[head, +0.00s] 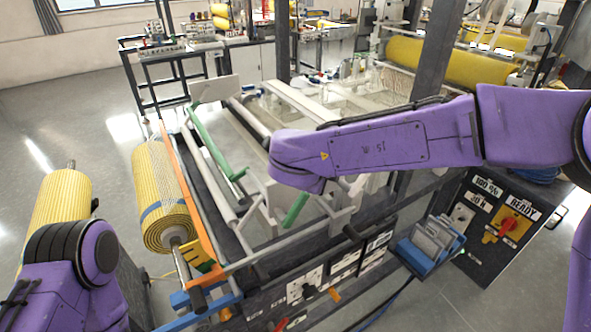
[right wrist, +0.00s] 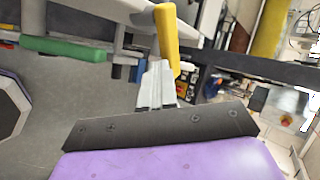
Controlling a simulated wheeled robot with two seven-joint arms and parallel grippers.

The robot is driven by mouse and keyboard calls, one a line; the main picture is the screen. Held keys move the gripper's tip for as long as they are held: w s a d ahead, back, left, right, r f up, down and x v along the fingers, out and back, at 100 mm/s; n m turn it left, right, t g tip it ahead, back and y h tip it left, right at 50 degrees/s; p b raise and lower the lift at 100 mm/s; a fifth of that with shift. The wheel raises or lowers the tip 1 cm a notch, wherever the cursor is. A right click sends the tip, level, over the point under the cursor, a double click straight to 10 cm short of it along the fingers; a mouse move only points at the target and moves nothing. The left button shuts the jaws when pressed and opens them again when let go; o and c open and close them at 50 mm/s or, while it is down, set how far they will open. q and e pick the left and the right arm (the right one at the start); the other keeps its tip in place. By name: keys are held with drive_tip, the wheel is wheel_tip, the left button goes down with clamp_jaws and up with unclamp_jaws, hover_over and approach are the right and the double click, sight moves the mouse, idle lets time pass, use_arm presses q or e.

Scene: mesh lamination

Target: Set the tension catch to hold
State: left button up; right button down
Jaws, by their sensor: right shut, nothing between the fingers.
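My right gripper (right wrist: 157,88) is shut and empty in the right wrist view. Its grey fingers point at a yellow lever (right wrist: 167,40), whose lower end is close to the fingertips; I cannot tell whether they touch. A green bar (right wrist: 65,50) shows to the left. In the head view my right forearm reaches over the laminating machine, and my wrist hides the gripper and the yellow lever. A green handle (head: 296,210) shows just below the wrist. No label says which part is the tension catch. My left arm is at the lower left, its gripper out of view.
A yellow mesh roll (head: 160,190) sits on the machine's left side beside an orange bar (head: 180,190). A control box (head: 500,228) with a red knob (head: 508,225) reads 100 %, 30 N and READY. A blue tray (head: 425,255) of grey pieces stands at the front right.

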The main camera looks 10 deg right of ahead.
idle(0.4)
drive_tip(key=s+a+f+b+v, duration=0.1)
drive_tip(key=f+v, duration=0.1)
drive_tip(key=v, duration=1.1)
drive_tip(key=shift+s+a+b, duration=0.2)
drive_tip(key=shift+a+b, duration=0.05)
drive_tip(key=shift+b, duration=0.15)
